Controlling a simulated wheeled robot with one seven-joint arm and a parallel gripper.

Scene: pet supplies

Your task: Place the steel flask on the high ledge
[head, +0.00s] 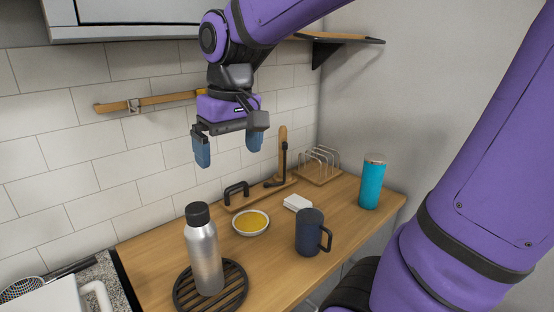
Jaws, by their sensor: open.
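The steel flask (204,256) is silver with a black cap. It stands upright on a round black slatted trivet (238,289) at the front left of the wooden counter. My gripper (229,150) hangs above the back of the counter, fingers pointing down, open and empty. In the picture it is above and slightly right of the flask, apart from it. A shelf on black brackets (345,40) is fixed high on the wall at the upper right, partly hidden by my arm. It looks like the high ledge, and the part of its top in view is narrow.
On the counter (163,246) stand a yellow-filled bowl (251,222), a dark blue mug (309,232), a white block (297,202), a teal tumbler (372,182) and a wire rack (318,167). A wooden rail (160,100) runs along the tiled wall. A cabinet (130,16) hangs upper left.

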